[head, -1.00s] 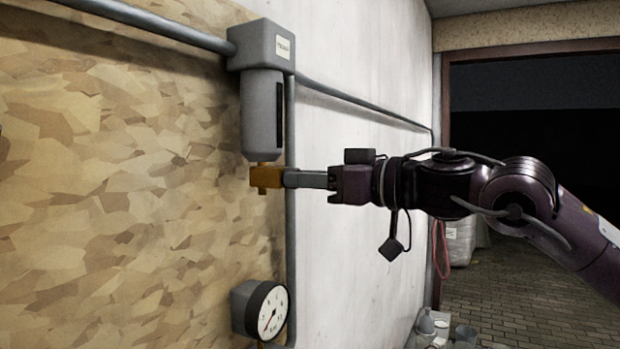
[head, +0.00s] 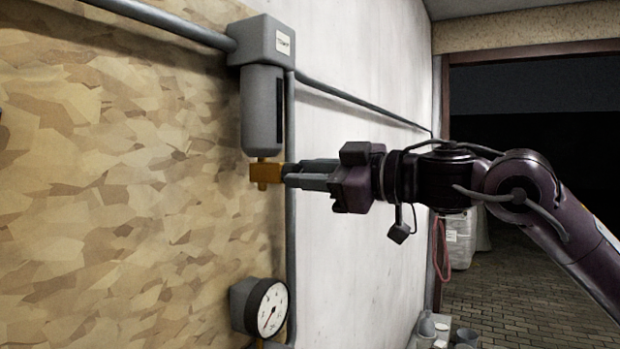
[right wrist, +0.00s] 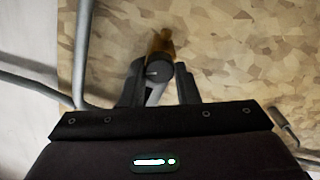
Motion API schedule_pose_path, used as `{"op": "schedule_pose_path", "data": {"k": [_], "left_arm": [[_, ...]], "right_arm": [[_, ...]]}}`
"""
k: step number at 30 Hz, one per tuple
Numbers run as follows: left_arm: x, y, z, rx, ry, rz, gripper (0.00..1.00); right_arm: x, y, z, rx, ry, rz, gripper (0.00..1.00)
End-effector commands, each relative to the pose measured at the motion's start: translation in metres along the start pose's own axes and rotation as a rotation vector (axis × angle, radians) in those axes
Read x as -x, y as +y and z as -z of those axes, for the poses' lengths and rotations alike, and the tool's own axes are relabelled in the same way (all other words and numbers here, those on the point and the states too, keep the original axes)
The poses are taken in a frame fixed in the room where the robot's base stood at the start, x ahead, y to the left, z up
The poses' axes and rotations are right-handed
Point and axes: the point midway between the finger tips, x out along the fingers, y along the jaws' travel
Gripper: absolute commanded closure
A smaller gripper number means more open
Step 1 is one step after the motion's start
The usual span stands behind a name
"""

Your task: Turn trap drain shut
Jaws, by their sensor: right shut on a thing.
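The grey trap (head: 262,112) hangs upright from its labelled head on the wall pipe. The brass-coloured drain (head: 264,173) sticks out below it. My right gripper (head: 288,175) comes in from the right and is shut on the drain's handle. In the right wrist view the grey round handle (right wrist: 157,71) sits between the two fingers, with brass (right wrist: 162,42) beyond it. The gripper is rolled, so in the head view its fingers show one above the other. The handle is mostly hidden in the head view by the fingers. My left gripper is out of view.
A pressure gauge (head: 271,307) is on the wall below the drain. A thin vertical pipe (head: 291,230) runs just right of the trap. A thick pipe (head: 160,22) runs to the trap's head. Open air lies between drain and gauge.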

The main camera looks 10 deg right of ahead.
Motion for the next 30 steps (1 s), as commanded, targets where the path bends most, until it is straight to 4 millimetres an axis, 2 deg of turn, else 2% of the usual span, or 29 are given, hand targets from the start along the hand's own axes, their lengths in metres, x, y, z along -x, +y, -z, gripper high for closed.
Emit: {"op": "schedule_pose_path", "data": {"k": [30], "left_arm": [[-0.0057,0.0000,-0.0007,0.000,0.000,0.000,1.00]], "right_arm": [[-0.0003,-0.0012,-0.0006,0.920,0.000,0.000,0.94]]}}
